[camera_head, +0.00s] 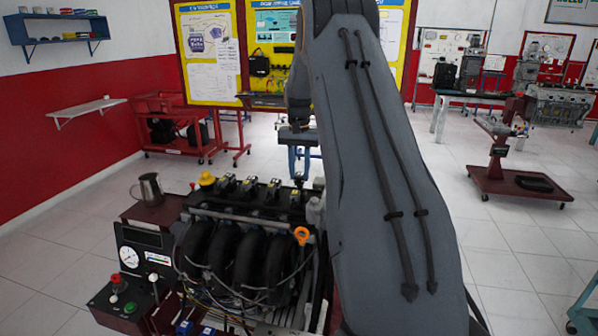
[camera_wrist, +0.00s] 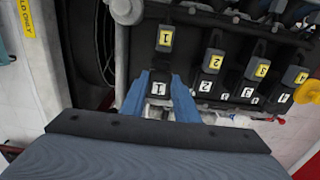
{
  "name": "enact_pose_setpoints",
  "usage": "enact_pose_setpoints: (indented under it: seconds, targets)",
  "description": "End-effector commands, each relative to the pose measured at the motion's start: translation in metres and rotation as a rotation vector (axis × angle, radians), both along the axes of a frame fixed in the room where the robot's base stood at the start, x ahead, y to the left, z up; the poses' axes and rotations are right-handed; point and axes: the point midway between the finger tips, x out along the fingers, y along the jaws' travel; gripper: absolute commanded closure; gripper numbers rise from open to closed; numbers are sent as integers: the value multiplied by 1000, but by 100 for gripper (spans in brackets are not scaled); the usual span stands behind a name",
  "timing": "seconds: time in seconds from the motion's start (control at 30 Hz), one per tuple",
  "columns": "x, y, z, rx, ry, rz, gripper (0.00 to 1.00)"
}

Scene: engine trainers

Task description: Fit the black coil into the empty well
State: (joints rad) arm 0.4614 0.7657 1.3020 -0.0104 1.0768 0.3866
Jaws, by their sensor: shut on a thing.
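In the wrist view, my gripper (camera_wrist: 160,81) has its two blue fingers shut on a black coil (camera_wrist: 158,77) with a white "1" label. A black part with a yellow "1" label (camera_wrist: 165,38) lies just beyond the fingertips. Whether it belongs to the held coil I cannot tell. To the right is a row of black coils (camera_wrist: 211,70) with yellow and white number labels. The empty well is not clearly visible, and the coil's lower end is hidden. In the head view, my gripper (camera_head: 299,138) is above the right end of the engine's coil row.
The engine trainer (camera_head: 235,250) has thick black intake runners, loose cables and an orange ring (camera_head: 301,235). A yellow cap (camera_head: 207,179) is at its back left. A metal jug (camera_head: 149,188) stands on the trainer's left. My arm hides the engine's right side.

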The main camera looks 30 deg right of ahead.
Motion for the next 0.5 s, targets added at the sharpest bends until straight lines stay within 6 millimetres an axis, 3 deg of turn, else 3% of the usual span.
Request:
enact_pose_setpoints:
  seconds: [0.5]
  targets:
    - [0,0,-14,0,0,0,99]
